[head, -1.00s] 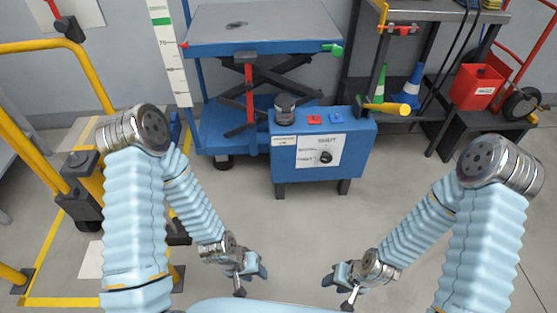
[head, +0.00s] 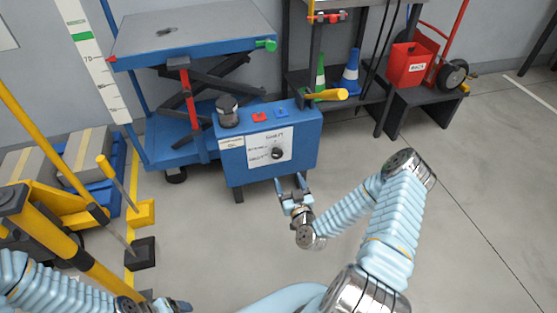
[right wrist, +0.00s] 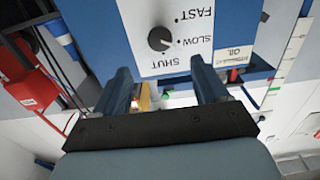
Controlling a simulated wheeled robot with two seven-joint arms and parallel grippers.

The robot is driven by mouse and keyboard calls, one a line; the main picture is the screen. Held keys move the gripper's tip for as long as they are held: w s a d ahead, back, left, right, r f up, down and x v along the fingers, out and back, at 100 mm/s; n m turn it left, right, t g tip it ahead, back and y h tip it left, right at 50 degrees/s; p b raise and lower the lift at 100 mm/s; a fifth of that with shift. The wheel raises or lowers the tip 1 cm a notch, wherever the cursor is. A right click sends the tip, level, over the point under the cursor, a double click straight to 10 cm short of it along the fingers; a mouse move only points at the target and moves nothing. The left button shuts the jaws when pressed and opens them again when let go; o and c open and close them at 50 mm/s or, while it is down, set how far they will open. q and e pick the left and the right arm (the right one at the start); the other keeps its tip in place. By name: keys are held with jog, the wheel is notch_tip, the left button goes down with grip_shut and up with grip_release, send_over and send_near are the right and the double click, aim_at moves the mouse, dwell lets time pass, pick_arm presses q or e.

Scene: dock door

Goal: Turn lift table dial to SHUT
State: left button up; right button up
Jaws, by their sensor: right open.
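The dial (head: 277,153) is a small dark round knob on a white label plate on the front of the blue lift table control box (head: 313,150). In the right wrist view the dial (right wrist: 160,39) shows upside down, with SHUT, SLOW and FAST printed around it. I cannot tell for sure which word its pointer faces. My right gripper (head: 289,181) is open and empty, just in front of and below the dial. Its fingers (right wrist: 160,78) are apart and not touching the dial. My left gripper (head: 180,306) is partly cut off at the bottom edge.
A black-capped cylinder (head: 228,111), a red button (head: 260,117) and a blue button (head: 282,112) sit on the box top. The lift table (head: 195,38) stands behind. Yellow rails (head: 75,262) stand left; floor at right is clear.

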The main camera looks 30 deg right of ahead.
aim_at(278, 156)
jog(key=x, duration=1.1)
jog(key=shift+w, duration=0.1)
jog(key=c, duration=1)
jog(key=shift+c, duration=0.2)
